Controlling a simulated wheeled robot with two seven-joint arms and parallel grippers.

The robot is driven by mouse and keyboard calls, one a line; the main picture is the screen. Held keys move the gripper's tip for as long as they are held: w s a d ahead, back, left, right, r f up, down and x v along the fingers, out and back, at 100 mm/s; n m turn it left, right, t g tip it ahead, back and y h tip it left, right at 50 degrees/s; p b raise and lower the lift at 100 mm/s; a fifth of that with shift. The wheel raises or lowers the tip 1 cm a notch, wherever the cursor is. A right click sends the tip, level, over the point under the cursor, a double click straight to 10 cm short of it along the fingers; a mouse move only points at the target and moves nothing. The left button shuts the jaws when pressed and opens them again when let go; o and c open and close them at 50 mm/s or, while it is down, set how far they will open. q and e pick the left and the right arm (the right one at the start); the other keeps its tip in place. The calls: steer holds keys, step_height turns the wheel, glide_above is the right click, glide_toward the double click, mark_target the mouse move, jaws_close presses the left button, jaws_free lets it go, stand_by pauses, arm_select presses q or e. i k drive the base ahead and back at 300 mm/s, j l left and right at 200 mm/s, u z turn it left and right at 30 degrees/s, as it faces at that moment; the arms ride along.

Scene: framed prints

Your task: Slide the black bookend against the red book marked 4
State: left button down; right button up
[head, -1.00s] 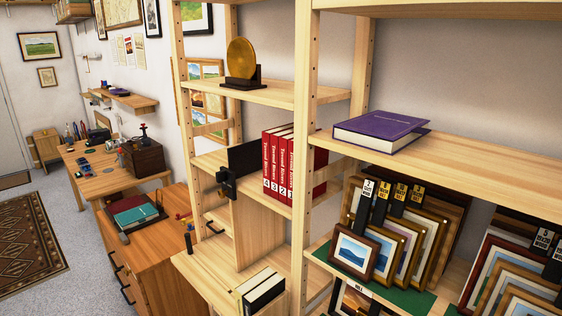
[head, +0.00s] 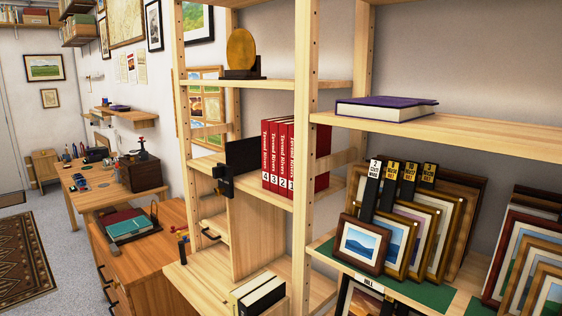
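The black bookend (head: 241,155) stands upright on the middle shelf, just left of the row of red books. A black block-like part (head: 222,181) shows at its front, by the shelf edge; I cannot tell if it belongs to the bookend. The red book marked 4 (head: 266,160) is the leftmost of the upright books, with 3, 2 and 1 to its right. A narrow strip seems to show between bookend and book 4; I cannot tell whether they touch. A shelf post partly hides the right end of the row. Neither of my grippers is in view.
A gold disc on a stand (head: 241,50) sits on the shelf above. A purple book (head: 386,107) lies on the right shelf, above framed prints (head: 362,246). Black-covered books (head: 258,297) stand lower down.

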mark_target(244, 156)
steer(key=i+j+z, duration=0.4)
steer(key=i+j, duration=0.25)
steer(key=i+j+z, duration=0.2)
steer(key=i+j, duration=0.15)
steer(key=i+j+z, duration=0.2)
steer(key=j, duration=0.3)
steer(key=i+j+z, duration=0.2)
steer(key=i+j, duration=0.15)
steer(key=j, duration=0.15)
